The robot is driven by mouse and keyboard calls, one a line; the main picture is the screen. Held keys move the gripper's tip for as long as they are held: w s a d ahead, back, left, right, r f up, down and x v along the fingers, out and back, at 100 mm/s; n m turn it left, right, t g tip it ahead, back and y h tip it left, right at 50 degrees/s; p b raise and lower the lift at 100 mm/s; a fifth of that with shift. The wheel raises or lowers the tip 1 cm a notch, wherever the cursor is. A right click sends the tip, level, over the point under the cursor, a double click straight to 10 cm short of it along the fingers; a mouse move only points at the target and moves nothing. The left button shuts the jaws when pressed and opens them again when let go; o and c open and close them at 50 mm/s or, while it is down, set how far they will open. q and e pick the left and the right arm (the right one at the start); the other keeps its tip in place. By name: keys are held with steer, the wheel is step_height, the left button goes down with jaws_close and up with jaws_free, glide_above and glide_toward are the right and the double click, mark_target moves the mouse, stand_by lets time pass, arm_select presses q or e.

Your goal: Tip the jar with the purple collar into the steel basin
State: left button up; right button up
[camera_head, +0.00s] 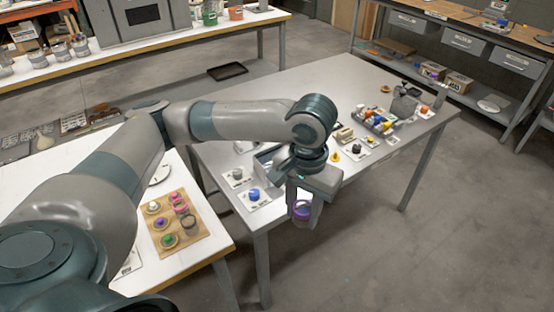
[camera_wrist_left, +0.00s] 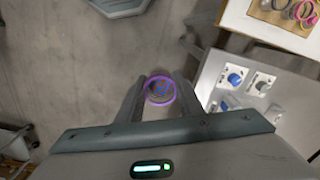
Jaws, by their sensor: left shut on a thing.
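The jar with the purple collar (camera_head: 301,212) is between the fingers of my left gripper (camera_head: 303,214), which is shut on it. In the head view it hangs in front of the near edge of the grey table and looks roughly upright. In the left wrist view its purple ring (camera_wrist_left: 159,90) shows between the fingertips (camera_wrist_left: 160,92), with floor behind it. A grey-rimmed, box-like container (camera_head: 264,158), perhaps the steel basin, is on the table behind my left wrist, mostly hidden. My right gripper is not seen.
A wooden board (camera_head: 157,236) with several small jars and coloured lids lies on the white table at left.

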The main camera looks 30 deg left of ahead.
arm_select(q)
steer(key=shift+w+m, duration=0.3)
steer(key=shift+w, duration=0.4)
steer(key=w+a+m+p, duration=0.1)
steer(key=w+a+m, duration=0.45)
steer(key=w, duration=0.65)
steer(key=w+a+m, duration=0.5)
steer(key=w+a, duration=0.2)
steer(key=w, duration=0.5)
steer(key=w+a+f+m, duration=0.1)
steer(key=a+f+m, duration=0.2)
steer(key=a, duration=0.3)
steer(key=a+f+m, duration=0.4)
steer(key=a, duration=0.2)
steer(key=w+a+f+m+p, duration=0.1)
steer(key=a+f+m, duration=0.2)
steer(key=a, duration=0.4)
steer(key=shift+w+f+m, duration=0.25)
steer(key=shift+w+f, duration=0.05)
steer(key=shift+f, duration=0.3)
steer(key=shift+s+a+f+m, duration=0.3)
steer(key=shift+a+f+m, duration=0.2)
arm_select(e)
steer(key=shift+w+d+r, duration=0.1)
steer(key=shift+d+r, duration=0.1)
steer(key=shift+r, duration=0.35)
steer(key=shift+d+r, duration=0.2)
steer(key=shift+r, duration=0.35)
